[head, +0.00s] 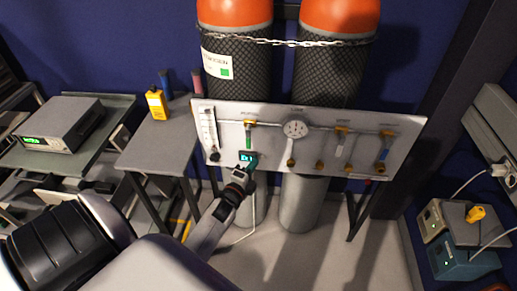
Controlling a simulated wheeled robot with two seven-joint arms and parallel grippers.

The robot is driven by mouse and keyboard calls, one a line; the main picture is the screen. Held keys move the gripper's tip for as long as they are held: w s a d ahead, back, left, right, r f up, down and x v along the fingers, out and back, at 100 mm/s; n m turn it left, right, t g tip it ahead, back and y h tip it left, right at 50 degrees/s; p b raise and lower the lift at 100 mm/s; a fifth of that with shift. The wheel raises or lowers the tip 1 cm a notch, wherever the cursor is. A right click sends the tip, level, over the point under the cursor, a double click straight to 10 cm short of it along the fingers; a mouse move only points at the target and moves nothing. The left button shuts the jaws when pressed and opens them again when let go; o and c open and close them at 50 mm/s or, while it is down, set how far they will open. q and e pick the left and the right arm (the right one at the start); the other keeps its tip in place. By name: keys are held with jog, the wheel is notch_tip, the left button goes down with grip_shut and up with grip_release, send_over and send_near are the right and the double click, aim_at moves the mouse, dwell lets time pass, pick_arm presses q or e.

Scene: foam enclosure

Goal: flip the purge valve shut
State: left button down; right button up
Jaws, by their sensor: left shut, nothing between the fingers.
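A pale valve panel (270,117) stands in front of two gas cylinders. It carries several lever valves: a green-handled valve (248,136) at left, a pale-handled valve (340,146) right of centre and a blue-handled valve (385,150) at right. All three levers hang downward. The labels are too small to read, so I cannot tell which is the purge valve. My left gripper (246,168) is shut and empty, in front of the panel's lower left, below the green-handled valve. My right gripper is out of view.
A round gauge (295,129) and a flow tube (209,130) are on the panel. Chained orange-topped cylinders (236,62) stand behind. A side table (157,146) with a yellow meter (156,105) is at left. Instrument boxes (470,262) are at lower right. Floor before the panel's right half is clear.

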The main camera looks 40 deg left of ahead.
pick_arm(q)
jog(key=shift+v, duration=1)
jog(key=shift+f, duration=0.1)
